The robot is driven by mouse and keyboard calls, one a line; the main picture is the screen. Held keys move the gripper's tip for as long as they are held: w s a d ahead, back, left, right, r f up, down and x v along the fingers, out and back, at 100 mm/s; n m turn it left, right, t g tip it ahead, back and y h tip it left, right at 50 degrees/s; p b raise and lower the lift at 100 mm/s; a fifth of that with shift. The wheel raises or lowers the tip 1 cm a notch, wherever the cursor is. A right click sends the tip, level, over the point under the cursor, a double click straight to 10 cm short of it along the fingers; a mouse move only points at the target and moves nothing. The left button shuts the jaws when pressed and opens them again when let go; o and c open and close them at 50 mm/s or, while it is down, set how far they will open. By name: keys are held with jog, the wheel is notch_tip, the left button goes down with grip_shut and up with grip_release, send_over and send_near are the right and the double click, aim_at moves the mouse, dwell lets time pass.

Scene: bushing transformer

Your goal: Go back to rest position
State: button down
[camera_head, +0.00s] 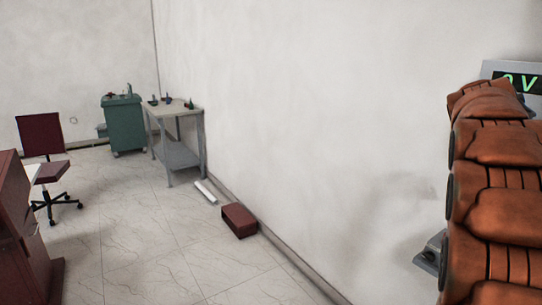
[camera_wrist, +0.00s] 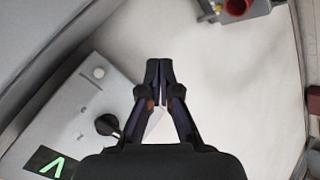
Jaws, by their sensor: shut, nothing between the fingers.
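My gripper (camera_wrist: 160,82) is in the middle of the wrist view. Its two dark fingers are shut together with nothing between them. It is above and beside a grey panel box (camera_wrist: 105,82) with a black knob (camera_wrist: 107,124), a pale round button and a green lit display (camera_wrist: 46,163). I cannot tell whether the fingers touch anything; they appear apart from the knob. In the head view, the lit display (camera_head: 518,82) shows at the upper right, partly behind an orange bushing stack. My gripper is not seen in the head view.
The ribbed orange bushing stack (camera_head: 495,200) fills the head view's right edge. A dark red box (camera_head: 239,220) lies by the wall. A grey table (camera_head: 176,108), a green cart (camera_head: 123,125) and an office chair (camera_head: 42,150) stand farther back. The tiled floor (camera_head: 150,235) between is clear.

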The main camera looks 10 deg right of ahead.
jog(key=s+a+f+n+y, duration=0.15)
jog(key=a+f, duration=0.35)
jog(key=a, duration=0.5)
jog(key=s+a+f+y, duration=0.2)
jog(key=a+f, duration=0.2)
jog(key=a, duration=0.6)
jog(key=s+a+f+y, duration=0.2)
jog(key=a+f, duration=0.3)
jog(key=a, duration=0.5)
jog(key=s+a+f+g+y, duration=0.1)
jog(key=s+a+f, duration=0.2)
jog(key=s+a, duration=0.3)
jog(key=s+a+f+n+g+y, duration=0.1)
jog(key=s+a+f+g, duration=0.1)
jog(key=s+a+f, duration=0.2)
jog(key=s+a+f+n+g+y, duration=0.1)
jog(key=s+a+f, duration=0.3)
jog(key=s+a, duration=0.5)
jog(key=shift+s+a+y+p, duration=0.15)
jog(key=shift+s+y+p, duration=0.2)
jog(key=shift+s, duration=0.65)
